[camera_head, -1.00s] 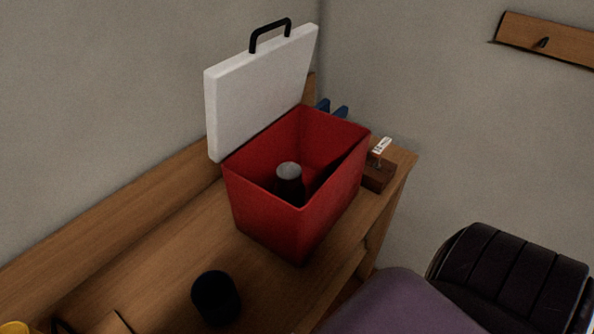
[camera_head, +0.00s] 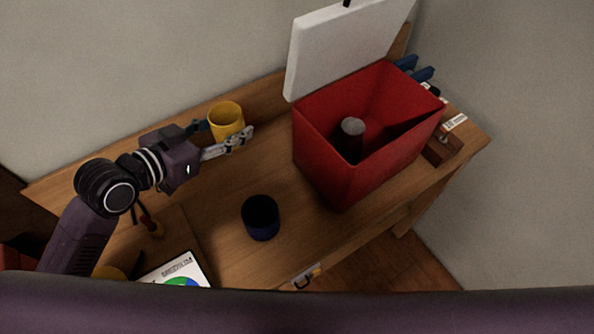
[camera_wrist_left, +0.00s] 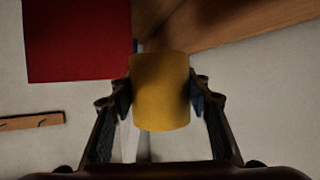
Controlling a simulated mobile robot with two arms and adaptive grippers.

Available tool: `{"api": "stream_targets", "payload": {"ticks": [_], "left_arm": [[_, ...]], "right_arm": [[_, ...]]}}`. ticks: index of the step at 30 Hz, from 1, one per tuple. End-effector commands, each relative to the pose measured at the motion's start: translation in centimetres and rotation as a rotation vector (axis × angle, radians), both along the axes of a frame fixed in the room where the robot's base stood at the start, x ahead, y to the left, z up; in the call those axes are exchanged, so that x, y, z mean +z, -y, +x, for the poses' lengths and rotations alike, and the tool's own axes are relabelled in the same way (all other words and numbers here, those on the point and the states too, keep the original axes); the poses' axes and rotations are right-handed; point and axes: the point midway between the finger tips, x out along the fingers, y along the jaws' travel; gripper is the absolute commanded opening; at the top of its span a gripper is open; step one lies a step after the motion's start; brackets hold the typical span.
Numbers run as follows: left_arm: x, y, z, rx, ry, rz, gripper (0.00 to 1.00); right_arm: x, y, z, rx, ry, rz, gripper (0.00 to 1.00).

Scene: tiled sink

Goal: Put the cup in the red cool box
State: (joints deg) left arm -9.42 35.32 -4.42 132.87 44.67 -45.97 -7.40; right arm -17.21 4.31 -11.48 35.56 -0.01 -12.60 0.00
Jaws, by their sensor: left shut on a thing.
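My left gripper (camera_head: 224,132) is shut on the yellow cup (camera_head: 227,118), with a finger on either side. The cup is roughly upright near the back of the wooden desk; whether it touches the surface is hard to tell. The left wrist view shows the cup (camera_wrist_left: 160,92) between the fingers. The red cool box (camera_head: 330,165) stands to the right, apart from the cup, its white lid (camera_head: 345,50) raised at the back. A dark cylinder with a grey top (camera_head: 352,128) is inside it. The box also shows in the left wrist view (camera_wrist_left: 78,40). My right gripper is not in view.
A dark blue cup (camera_head: 261,218) stands on the desk (camera_head: 290,250) between my gripper and the box's front. A screwdriver (camera_head: 150,222) and a sheet with a chart (camera_head: 182,268) lie at the left front. A brown block (camera_head: 440,150) sits right of the box.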

Motion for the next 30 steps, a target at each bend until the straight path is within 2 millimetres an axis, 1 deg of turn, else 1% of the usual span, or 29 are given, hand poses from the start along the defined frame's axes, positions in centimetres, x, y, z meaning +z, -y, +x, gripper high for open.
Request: {"api": "stream_targets", "payload": {"ticks": [1, 2, 5, 8, 18, 21, 24, 28, 30], "left_arm": [[0.5, 0.3, 0.2, 0.006, 0.0, -0.001, 0.2], [0.5, 0.3, 0.3, 0.009, 0.0, 0.001, 0.2], [-0.3, 0.4, 0.4, 0.017, -0.005, 0.0, 0.2], [-2.5, 0.4, 0.4, 0.02, -0.011, -0.001, 0.2], [-11.6, 0.3, 0.3, 0.02, -0.008, 0.002, 0.2], [-13.7, 0.3, 0.4, 0.018, -0.006, 0.002, 0.2], [-15.1, 0.4, 0.4, 0.016, -0.003, 0.002, 0.2], [-16.0, 0.3, 0.4, 0.017, -0.003, 0.003, 0.2], [-16.9, 0.3, 0.4, 0.018, -0.004, 0.004, 0.2]], "right_arm": [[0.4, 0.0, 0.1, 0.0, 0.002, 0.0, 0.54], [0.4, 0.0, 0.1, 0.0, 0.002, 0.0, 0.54], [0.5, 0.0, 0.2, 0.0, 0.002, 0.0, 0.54], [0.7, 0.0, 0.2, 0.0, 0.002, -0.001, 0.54], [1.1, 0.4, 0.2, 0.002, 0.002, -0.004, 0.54], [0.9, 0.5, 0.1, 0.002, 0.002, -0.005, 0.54], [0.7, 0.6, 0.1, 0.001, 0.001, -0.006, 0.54], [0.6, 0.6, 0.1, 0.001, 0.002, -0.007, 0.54], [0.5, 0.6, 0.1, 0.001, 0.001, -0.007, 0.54]]}}
